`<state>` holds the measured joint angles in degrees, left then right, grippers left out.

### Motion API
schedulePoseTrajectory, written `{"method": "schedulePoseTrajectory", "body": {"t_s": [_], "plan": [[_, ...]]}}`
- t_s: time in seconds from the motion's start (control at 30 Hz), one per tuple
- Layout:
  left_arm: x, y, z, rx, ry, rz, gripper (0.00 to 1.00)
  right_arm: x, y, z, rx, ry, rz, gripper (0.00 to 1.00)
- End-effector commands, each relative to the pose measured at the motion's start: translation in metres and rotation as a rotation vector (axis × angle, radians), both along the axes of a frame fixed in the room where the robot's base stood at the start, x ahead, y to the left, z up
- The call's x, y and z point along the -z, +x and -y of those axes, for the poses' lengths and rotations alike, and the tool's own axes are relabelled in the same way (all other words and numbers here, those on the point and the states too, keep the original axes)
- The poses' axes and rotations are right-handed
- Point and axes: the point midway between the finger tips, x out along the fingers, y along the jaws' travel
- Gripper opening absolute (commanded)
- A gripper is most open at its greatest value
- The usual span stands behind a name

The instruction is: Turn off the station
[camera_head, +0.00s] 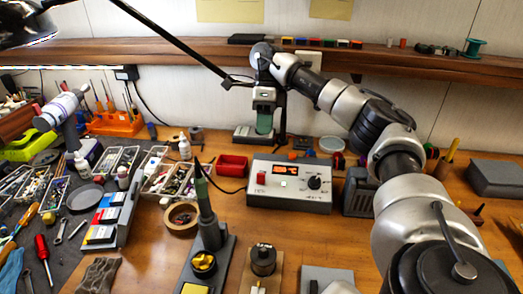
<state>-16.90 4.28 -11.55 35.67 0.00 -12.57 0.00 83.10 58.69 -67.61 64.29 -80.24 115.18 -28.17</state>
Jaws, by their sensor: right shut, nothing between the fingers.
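The station (257,198) is a light grey box on the wooden bench, in the middle of the view. Its front has a red switch (261,178) at the left, an orange lit display (285,170), and a dark round knob (314,183) at the right. Which way the switch is tipped is too small to tell. My right gripper (264,108) points down behind and above the station, apart from it. It is shut and empty; its fingertips are hard to tell from a green item behind or below them. My left gripper is not in view.
A red bin (232,165) stands left of the station. A green-tipped iron in a stand (207,215) rises in front of it to the left, and a black-capped jar (263,260) stands in front. A dark lamp arm (165,35) crosses above. A shelf (180,52) runs behind.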

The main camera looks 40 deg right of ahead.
Motion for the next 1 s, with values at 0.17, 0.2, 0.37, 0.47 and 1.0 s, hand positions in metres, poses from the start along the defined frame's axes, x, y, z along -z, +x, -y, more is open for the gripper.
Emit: {"method": "schedulePoseTrajectory", "body": {"t_s": [0.17, 0.2, 0.37, 0.47, 1.0], "plan": [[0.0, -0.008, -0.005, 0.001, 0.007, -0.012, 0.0, 0.0, 0.0, 0.0, 0.0, 0.0, 0.0, 0.0], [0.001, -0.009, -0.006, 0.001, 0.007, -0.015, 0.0, 0.0, 0.0, 0.0, 0.0, 0.0, 0.0, 0.0], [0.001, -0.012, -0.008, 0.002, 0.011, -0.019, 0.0, 0.002, 0.0, 0.0, 0.0, 0.001, -0.001, 0.0], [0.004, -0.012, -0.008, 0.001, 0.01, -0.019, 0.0, 0.01, -0.002, -0.002, 0.0, 0.001, -0.002, 0.0], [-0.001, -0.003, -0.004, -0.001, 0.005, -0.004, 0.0, 0.085, -0.023, -0.028, 0.0, -0.001, -0.002, 0.0]]}}
